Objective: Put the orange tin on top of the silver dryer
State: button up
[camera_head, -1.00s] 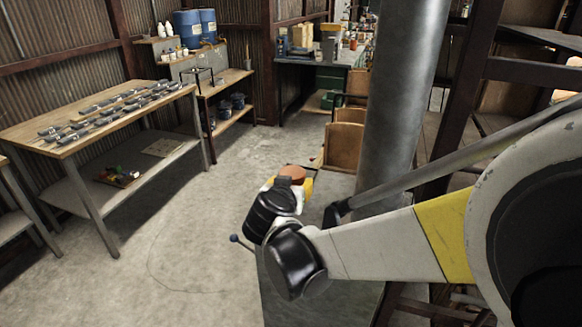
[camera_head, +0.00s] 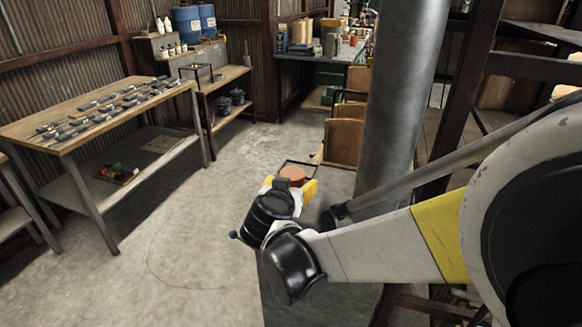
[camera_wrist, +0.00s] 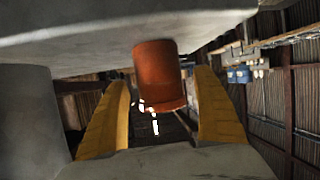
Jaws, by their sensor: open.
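The orange tin (camera_head: 293,174) shows just beyond my gripper (camera_head: 291,186) in the head view, with its lower part hidden. In the wrist view the tin (camera_wrist: 158,75) appears between the spread yellow fingers of my gripper (camera_wrist: 162,80), with visible gaps on both sides. That view looks upside down. The tin's end meets a pale grey surface (camera_wrist: 110,32), so it seems to stand on it. A grey box-like unit with a flat top (camera_head: 335,188) lies under the gripper in the head view; it may be the silver dryer, but my arm hides much of it.
A thick grey post (camera_head: 400,100) stands close to the right of the tin. A wooden workbench (camera_head: 90,110) with metal parts is at left. Brown chair-like panels (camera_head: 343,140) stand behind the grey unit. The concrete floor (camera_head: 180,220) between is clear.

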jog(key=p+v, duration=0.3)
jog(key=v, duration=0.7)
jog(key=s+d+g, duration=0.2)
jog(key=s+d, duration=0.1)
jog(key=d, duration=0.4)
jog(key=s+d+g, duration=0.2)
jog(key=s+d, duration=0.1)
jog(key=d, duration=0.4)
jog(key=s+d+n+g+y, duration=0.1)
jog(key=s+d+g+y, duration=0.1)
jog(key=s+d, duration=0.4)
jog(key=s+f, duration=0.1)
jog(key=s, duration=0.4)
jog(key=shift+s+n+y, duration=0.25)
jog(key=shift+n+y, duration=0.05)
jog(key=shift+n, duration=0.1)
